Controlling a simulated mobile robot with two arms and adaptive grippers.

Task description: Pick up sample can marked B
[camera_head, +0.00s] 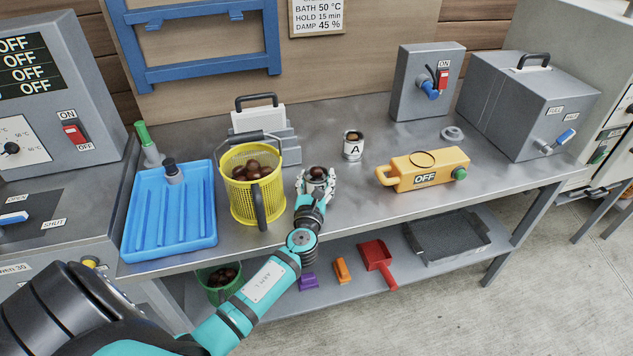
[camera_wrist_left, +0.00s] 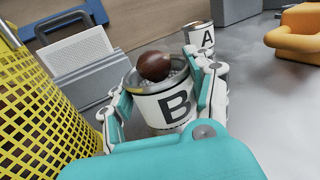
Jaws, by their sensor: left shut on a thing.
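The sample can marked B (camera_wrist_left: 165,105) is a small metal can with a white label and a black B. A brown chestnut shows at its open top. In the left wrist view it stands between the two fingers of my left gripper (camera_wrist_left: 163,108), which is shut on it. In the head view the gripper (camera_head: 317,184) is at the can near the table's front edge, and the fingers hide most of the can. I cannot tell whether the can touches the table. The can marked A (camera_head: 353,147) stands upright behind and to the right. My right gripper is not in view.
A yellow basket of chestnuts (camera_head: 238,201) stands close left of the gripper. A blue tray (camera_head: 140,232) lies farther left. A yellow tool marked OFF (camera_head: 428,168) lies to the right. A grey device (camera_head: 294,147) stands behind. The table between can A and the yellow tool is clear.

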